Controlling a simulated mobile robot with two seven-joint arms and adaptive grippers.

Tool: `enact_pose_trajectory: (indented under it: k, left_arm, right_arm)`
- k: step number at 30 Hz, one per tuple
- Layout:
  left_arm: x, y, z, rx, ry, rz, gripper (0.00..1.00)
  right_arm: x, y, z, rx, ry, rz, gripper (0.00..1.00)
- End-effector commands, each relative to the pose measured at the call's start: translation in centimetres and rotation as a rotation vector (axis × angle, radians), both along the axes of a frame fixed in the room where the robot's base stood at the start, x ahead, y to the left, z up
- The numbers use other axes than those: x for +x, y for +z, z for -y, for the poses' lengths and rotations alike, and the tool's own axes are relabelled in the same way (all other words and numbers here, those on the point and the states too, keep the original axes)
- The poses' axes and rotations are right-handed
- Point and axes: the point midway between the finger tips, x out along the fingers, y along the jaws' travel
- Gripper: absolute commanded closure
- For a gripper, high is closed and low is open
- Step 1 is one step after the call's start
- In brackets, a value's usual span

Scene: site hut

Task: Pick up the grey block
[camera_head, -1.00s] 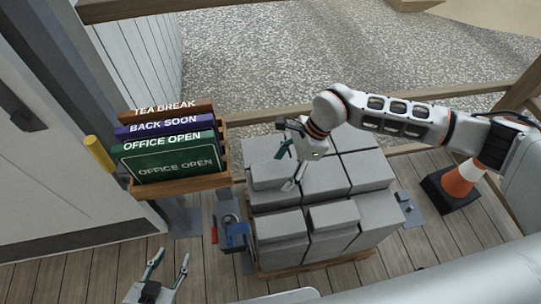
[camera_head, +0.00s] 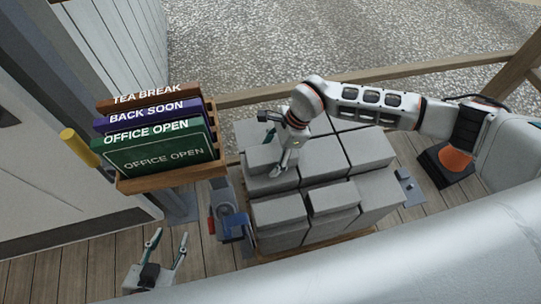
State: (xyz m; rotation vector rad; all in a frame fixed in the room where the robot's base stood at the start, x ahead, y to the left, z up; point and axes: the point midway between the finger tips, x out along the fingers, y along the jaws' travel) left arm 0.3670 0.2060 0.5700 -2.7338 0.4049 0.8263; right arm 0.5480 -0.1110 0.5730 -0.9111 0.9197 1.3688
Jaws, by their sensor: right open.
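Several grey blocks are stacked on a wooden pallet (camera_head: 262,256). A smaller grey block (camera_head: 260,157) lies on top at the back left of the stack. My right gripper (camera_head: 276,152) is open at this block's right end, with one finger towards its far side and one towards its near side. I cannot tell whether the fingers touch it. Two similar grey blocks, one on the left (camera_head: 278,211) and one on the right (camera_head: 333,196), lie on top of the front row. My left gripper (camera_head: 168,245) is open and empty over the deck at the lower left.
A wooden rack (camera_head: 175,180) with sign boards (camera_head: 158,155) stands left of the stack. A blue tool (camera_head: 233,228) is beside the pallet. A traffic cone (camera_head: 457,160) stands to the right, and a wooden rail (camera_head: 450,75) runs behind.

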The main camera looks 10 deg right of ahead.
Motion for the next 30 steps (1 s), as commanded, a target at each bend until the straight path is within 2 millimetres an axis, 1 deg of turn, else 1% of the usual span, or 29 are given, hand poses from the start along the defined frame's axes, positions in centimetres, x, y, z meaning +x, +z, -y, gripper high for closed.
enact_pose_trajectory:
  k: [5,6,8,9,11,12,13,14,15,23,26,30]
  left_arm:
    - [0.2,0.4,-0.1,0.004,-0.006,0.008,0.60]
    - [0.1,0.4,-0.1,0.006,-0.007,0.006,0.60]
    - [0.0,0.2,-0.1,0.007,-0.008,0.003,0.60]
    - [-0.1,0.1,-0.2,0.007,-0.009,0.001,0.60]
    - [-0.3,0.0,-0.2,0.009,-0.008,-0.003,0.60]
    - [-0.3,-0.1,-0.2,0.009,-0.009,-0.005,0.60]
    - [-0.4,-0.2,-0.2,0.009,-0.008,-0.006,0.60]
    - [-0.4,-0.3,-0.3,0.010,-0.008,-0.008,0.60]
    - [-0.4,-0.3,-0.3,0.010,-0.008,-0.008,0.60]
    - [-0.4,-0.4,-0.3,0.007,0.000,-0.010,0.60]
    - [-0.2,0.0,-0.3,0.005,0.004,-0.005,0.60]
    - [0.1,0.7,-0.2,0.002,0.008,0.004,0.60]
  right_arm:
    - [0.1,0.2,0.0,0.000,-0.001,0.004,0.32]
    - [0.1,0.2,0.0,0.000,-0.001,0.004,0.37]
    - [0.1,0.2,0.0,0.000,-0.001,0.004,0.53]
    - [0.1,0.2,0.0,0.000,0.000,0.003,0.63]
    - [0.1,0.2,0.0,0.000,0.000,0.003,0.79]
    - [0.1,0.2,0.0,0.000,0.000,0.003,0.89]
    - [0.1,0.2,0.0,0.000,0.000,0.003,0.97]
    - [0.1,0.1,0.0,0.000,0.000,0.003,1.00]
    - [0.3,0.4,-0.1,0.004,0.000,0.008,1.00]
    - [0.3,0.6,-0.1,0.004,0.001,0.009,1.00]
    - [0.4,1.4,-0.1,0.004,0.001,0.011,1.00]
    - [0.5,3.6,-0.1,0.004,0.001,0.016,1.00]
